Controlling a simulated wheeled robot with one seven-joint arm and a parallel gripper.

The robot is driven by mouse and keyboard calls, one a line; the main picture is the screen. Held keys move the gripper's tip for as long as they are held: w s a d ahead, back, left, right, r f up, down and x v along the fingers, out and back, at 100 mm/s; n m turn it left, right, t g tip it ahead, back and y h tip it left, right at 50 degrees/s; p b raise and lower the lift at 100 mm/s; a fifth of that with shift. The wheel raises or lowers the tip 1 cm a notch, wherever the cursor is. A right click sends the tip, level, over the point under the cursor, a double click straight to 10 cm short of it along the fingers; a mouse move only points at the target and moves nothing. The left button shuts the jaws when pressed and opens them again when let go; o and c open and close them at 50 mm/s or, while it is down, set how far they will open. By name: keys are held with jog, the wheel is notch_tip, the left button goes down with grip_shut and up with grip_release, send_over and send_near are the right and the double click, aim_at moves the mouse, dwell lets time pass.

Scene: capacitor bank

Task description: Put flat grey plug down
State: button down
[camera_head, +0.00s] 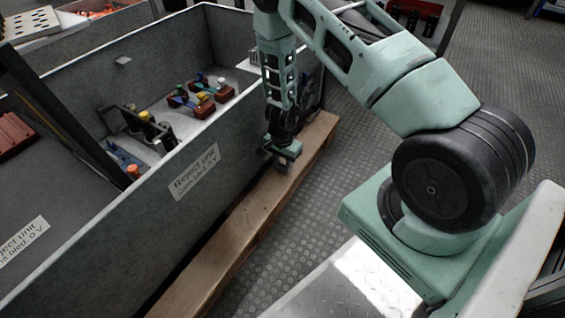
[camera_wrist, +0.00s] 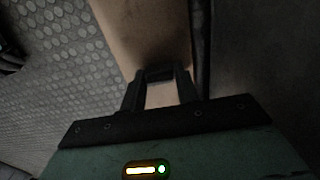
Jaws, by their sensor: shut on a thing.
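My gripper (camera_head: 281,164) points down over the wooden plank (camera_head: 232,240), close beside the outer wall of the grey bin. In the wrist view my gripper (camera_wrist: 160,82) has its two fingers close together, shut on a small dark grey piece, the flat grey plug (camera_wrist: 158,73). The plug is dim there, and its outline is hard to make out. In the head view it is too small and too hidden by the fingers to tell apart. I cannot tell whether it touches the plank.
The grey bin (camera_head: 110,225) with a "Reject unit" label stands left of the plank. Inside are red and blue parts with coloured caps (camera_head: 200,92) and dark posts (camera_head: 140,122). The plank's near stretch is bare. Studded floor (camera_head: 300,235) lies to the right.

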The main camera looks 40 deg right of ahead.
jog(key=shift+f, duration=0.3)
jog(key=c, duration=1)
grip_release()
jog(key=shift+r, duration=0.1)
jog(key=shift+c, duration=0.2)
jog(key=shift+r, duration=0.1)
notch_tip(320, 180, up, 13)
jog(key=p, duration=0.7)
